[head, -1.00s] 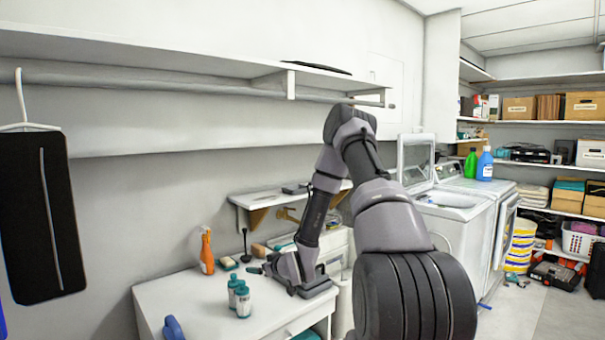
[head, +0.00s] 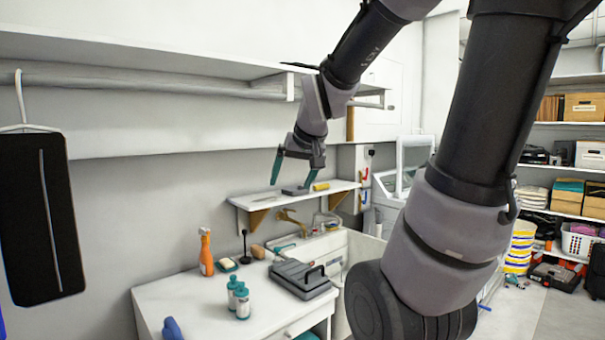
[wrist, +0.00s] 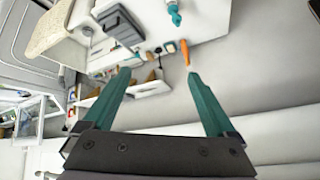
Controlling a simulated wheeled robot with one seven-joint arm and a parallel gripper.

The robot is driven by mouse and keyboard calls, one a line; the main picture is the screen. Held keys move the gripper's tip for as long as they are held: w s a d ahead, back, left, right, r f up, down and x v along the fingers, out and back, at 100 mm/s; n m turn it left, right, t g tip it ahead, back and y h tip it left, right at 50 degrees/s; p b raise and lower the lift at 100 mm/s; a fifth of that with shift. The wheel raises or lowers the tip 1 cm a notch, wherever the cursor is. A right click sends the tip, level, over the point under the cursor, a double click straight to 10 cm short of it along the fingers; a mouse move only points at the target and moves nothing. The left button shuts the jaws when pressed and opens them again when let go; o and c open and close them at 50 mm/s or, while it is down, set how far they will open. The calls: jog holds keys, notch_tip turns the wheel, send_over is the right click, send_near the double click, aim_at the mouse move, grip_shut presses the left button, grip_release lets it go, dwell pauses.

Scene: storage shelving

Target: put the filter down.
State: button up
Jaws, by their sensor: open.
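A dark grey flat case with a raised handle (head: 303,278) lies on the white counter (head: 190,295); it is the likeliest filter, though I cannot be sure. It also shows in the wrist view (wrist: 120,27). My gripper (head: 300,186) is open, teal fingers spread and pointing down. It hangs well above the case, apart from it, and appears in front of the small wall shelf in the head view. In the wrist view nothing is held between the fingers (wrist: 155,75).
The wall shelf (head: 262,197) holds a small dark item and a yellow one (head: 320,187). An orange spray bottle (head: 206,252) and two white-and-teal bottles (head: 242,302) stand on the counter. A long upper shelf (head: 150,60) with a rod runs along the wall.

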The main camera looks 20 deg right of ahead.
jog(key=s+a+r+m+g+y, duration=0.1)
jog(key=s+a+r+y, duration=0.1)
jog(key=s, duration=0.9)
jog(key=shift+s+a+r+m, duration=0.3)
jog(key=shift+s+r, duration=0.1)
jog(key=shift+r, duration=0.15)
